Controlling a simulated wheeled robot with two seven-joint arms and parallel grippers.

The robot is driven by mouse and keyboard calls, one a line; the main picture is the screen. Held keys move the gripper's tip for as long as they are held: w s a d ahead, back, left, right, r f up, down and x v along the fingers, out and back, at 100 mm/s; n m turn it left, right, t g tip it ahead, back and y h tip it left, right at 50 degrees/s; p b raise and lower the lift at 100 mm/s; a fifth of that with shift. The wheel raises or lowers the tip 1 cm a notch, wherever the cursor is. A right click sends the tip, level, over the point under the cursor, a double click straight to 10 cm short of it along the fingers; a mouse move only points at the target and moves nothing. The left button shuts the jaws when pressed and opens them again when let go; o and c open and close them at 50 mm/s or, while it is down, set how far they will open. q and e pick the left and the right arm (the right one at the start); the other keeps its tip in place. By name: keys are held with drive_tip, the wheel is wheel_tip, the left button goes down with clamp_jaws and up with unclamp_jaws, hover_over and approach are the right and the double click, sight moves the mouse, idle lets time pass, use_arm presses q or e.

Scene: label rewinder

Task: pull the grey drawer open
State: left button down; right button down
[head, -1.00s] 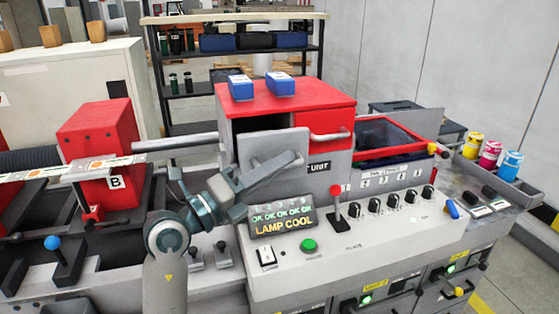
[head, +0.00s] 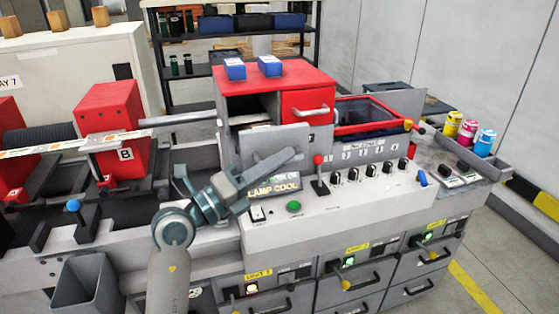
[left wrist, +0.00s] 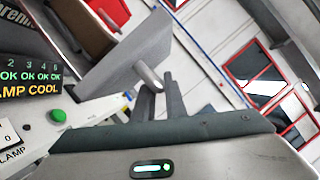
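The grey drawer's front panel (head: 268,146) stands out from the red-topped cabinet (head: 290,85), with a dark gap behind it. In the left wrist view the panel (left wrist: 125,68) has a pale bar handle (left wrist: 148,76). My left gripper (head: 292,155) is in front of the panel in the head view. In the left wrist view its two dark fingers (left wrist: 158,90) appear closed around the handle's end; the exact contact is small and partly hidden. My right gripper is not in view.
The display (head: 273,187), a red-knobbed lever (head: 319,172) and a green button (head: 294,206) are close below the gripper. A red door with a bar handle (head: 310,112) is right of the drawer. A grey bin (head: 82,287) stands at lower left.

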use_arm(q)
drive_tip(key=c, duration=2.1)
unclamp_jaws()
drive_tip(key=shift+a, duration=0.1)
drive_tip(key=shift+s+a+f, duration=0.1)
drive_tip(key=b+v, duration=0.6)
drive_tip(key=v, duration=1.1)
